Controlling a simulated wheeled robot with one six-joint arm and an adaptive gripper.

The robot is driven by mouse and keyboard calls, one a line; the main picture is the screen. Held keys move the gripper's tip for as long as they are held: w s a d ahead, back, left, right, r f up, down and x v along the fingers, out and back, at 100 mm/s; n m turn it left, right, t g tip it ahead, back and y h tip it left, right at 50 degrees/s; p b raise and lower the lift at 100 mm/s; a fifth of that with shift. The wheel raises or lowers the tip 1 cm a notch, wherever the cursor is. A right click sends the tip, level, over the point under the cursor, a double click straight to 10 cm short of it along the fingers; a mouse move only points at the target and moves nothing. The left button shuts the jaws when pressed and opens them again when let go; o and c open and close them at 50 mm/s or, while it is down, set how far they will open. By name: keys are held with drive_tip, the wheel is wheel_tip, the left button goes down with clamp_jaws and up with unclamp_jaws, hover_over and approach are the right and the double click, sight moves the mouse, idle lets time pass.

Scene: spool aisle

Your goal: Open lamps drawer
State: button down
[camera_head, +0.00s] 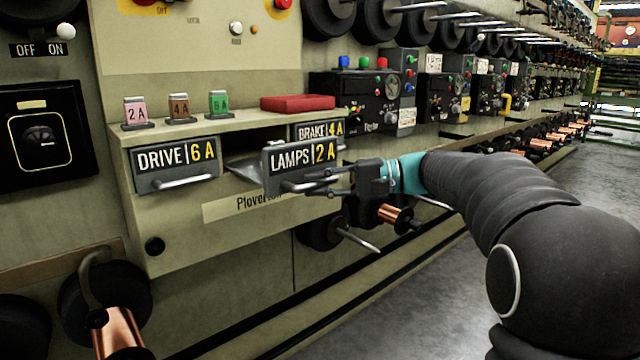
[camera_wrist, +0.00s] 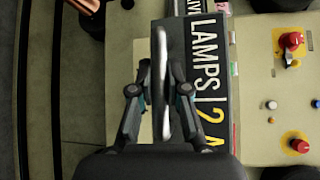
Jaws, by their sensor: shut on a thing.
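The lamps drawer (camera_head: 300,160) has a dark front lettered "LAMPS 2 A" and stands out from the cabinet face, with its grey side showing to the left. My gripper (camera_head: 318,184) reaches in from the right and is shut on the drawer's bar handle (camera_head: 297,187). In the wrist view, the fingers of my gripper (camera_wrist: 159,90) close on either side of the pale handle (camera_wrist: 161,55), beside the lettered drawer front (camera_wrist: 207,70). The drawer's inside is hidden.
The drive drawer (camera_head: 176,165) is shut at the left. The brake drawer (camera_head: 318,131) is partly hidden behind the lamps drawer. Pink, brown and green fuses (camera_head: 177,106) and a red block (camera_head: 298,103) sit on the ledge. Copper spools (camera_head: 394,215) line the wall; the right floor is clear.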

drive_tip(key=shift+s, duration=0.1)
drive_tip(key=c, duration=1.1)
unclamp_jaws()
drive_tip(key=shift+a, duration=0.1)
drive_tip(key=shift+c, duration=0.2)
drive_tip(key=shift+d, duration=0.55)
drive_tip(key=s+d+r, duration=0.1)
drive_tip(key=d, duration=1)
drive_tip(key=shift+r, duration=0.3)
